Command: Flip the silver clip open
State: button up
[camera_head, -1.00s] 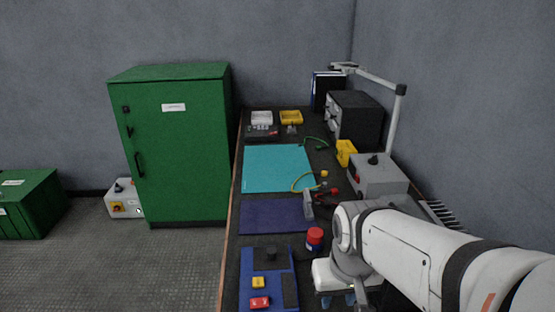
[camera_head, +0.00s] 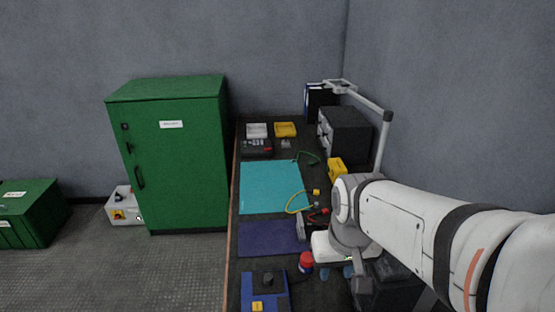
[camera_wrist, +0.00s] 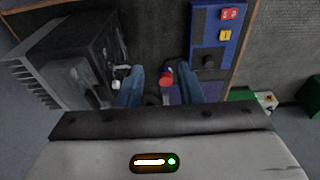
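I cannot make out a silver clip for certain. A small pale, shiny piece (camera_wrist: 117,84) shows beside the left finger in the wrist view, against the grey finned box (camera_wrist: 62,62); it is too small to identify. My gripper (camera_wrist: 162,74) has two blue fingers spread apart with nothing held between them. A red-capped jar (camera_wrist: 166,79) shows in the gap, beyond the fingers. In the head view my gripper (camera_head: 336,272) points down over the bench, right of the red-capped jar (camera_head: 306,262). My arm hides much of the grey box there.
A blue panel with buttons (camera_head: 277,282) lies at the near left of the bench. A grey upright block (camera_head: 301,228) and cables stand near my gripper. A lamp arm (camera_head: 384,150) and dark instrument (camera_head: 345,135) stand farther back. The cyan mat (camera_head: 270,185) is mostly clear.

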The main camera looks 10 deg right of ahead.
jog(key=w+r+p, duration=0.4)
jog(key=r, duration=0.3)
jog(key=g+h, duration=0.1)
jog(key=g, duration=0.1)
send_over(301, 219)
jog(key=a, duration=0.1)
notch_tip(301, 219, down, 18)
jog(key=f, duration=0.2)
jog(key=f+p, duration=0.1)
jog(key=f, duration=0.4)
jog(key=shift+w+d+f+p, duration=0.1)
jog(key=shift+d+f+p, duration=0.2)
jog(key=shift+d+f, duration=0.1)
grip_shut()
